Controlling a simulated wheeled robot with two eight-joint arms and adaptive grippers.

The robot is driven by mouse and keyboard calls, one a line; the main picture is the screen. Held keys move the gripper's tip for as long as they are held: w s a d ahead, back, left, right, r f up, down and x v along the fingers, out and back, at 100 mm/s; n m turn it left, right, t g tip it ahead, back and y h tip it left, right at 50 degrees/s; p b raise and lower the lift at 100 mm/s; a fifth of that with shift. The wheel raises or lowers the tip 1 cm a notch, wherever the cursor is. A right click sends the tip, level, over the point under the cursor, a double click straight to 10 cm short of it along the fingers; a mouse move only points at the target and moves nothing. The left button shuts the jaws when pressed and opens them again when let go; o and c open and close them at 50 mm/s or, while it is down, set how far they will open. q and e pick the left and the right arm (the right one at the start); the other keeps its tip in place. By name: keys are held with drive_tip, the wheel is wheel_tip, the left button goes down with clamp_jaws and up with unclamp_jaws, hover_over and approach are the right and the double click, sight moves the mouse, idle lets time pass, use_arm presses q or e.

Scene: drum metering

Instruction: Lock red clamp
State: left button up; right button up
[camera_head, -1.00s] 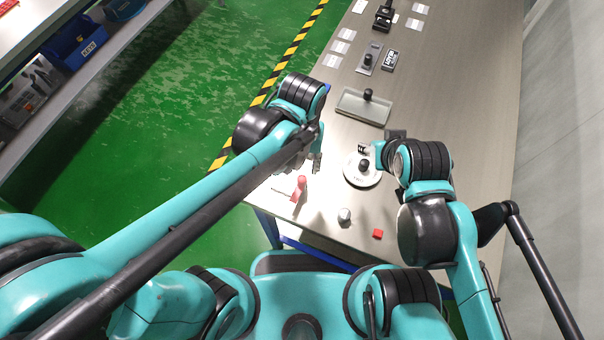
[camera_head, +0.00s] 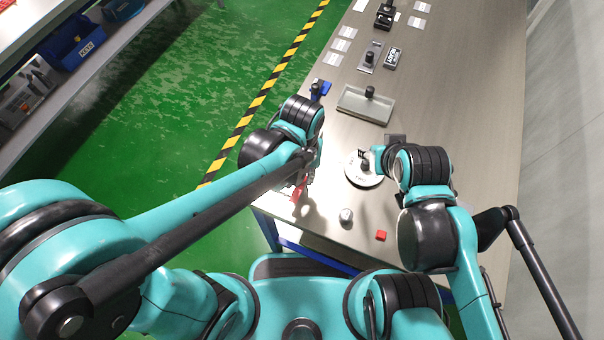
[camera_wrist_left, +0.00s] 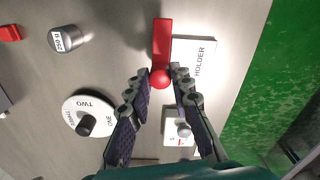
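The red clamp shows in the left wrist view as a red lever (camera_wrist_left: 162,40) with a round red ball (camera_wrist_left: 160,78) at its end, beside a white plate marked HOLDER (camera_wrist_left: 194,64). In the head view the clamp (camera_head: 299,193) is at the near left table edge, partly hidden by my left arm. My left gripper (camera_wrist_left: 161,76) is open, with its fingertips on either side of the red ball; contact is unclear. My right gripper (camera_head: 365,155) is by the white dial (camera_head: 351,173); its finger opening is too small to read.
The dial (camera_wrist_left: 78,108) has a black knob. A metal 250 g weight (camera_wrist_left: 70,36) and a red block (camera_head: 381,236) stand on the near table. A grey tray (camera_head: 350,103) is farther back. A small white-based fixture (camera_wrist_left: 180,142) lies below the fingers in the wrist view.

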use_arm(q)
clamp_jaws()
drive_tip(key=shift+m, duration=0.4)
drive_tip(key=m, duration=0.3)
drive_tip(key=shift+m+p, duration=0.3)
drive_tip(key=shift+m, duration=0.1)
drive_tip(key=m, duration=0.4)
drive_tip(key=shift+m, duration=0.3)
drive_tip(key=m, duration=0.4)
drive_tip(key=shift+p, duration=0.4)
drive_tip(key=shift+m, duration=2.4)
